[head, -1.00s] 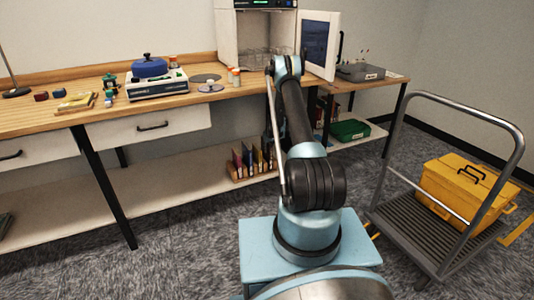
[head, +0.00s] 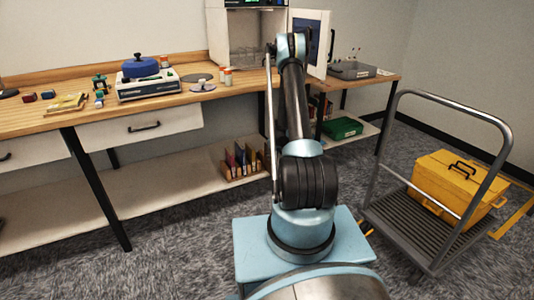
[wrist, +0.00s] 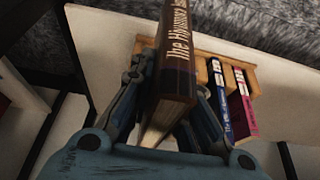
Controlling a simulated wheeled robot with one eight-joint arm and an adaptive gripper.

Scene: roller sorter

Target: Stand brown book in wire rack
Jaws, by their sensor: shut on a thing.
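A brown book (wrist: 178,65) with pale lettering on its spine is clamped between the fingers of my gripper (wrist: 168,95) in the wrist view. Its spine faces the camera and its page edges show at the near end. Beyond it, a wooden-looking rack (wrist: 208,45) holds a blue book (wrist: 222,105) and a purple-red book (wrist: 244,105). The held book covers part of the rack, and I cannot tell whether they touch. In the head view the rack (head: 230,177) stands on the low shelf with several books. My gripper and the brown book are hidden behind my arm there.
The low shelf (head: 165,195) is bare left of the rack. The workbench (head: 40,117) lies above it, with a table leg (head: 98,190) in front. A green bin (head: 342,127) sits on the right shelf. A cart (head: 425,225) with a yellow toolbox (head: 450,185) stands right.

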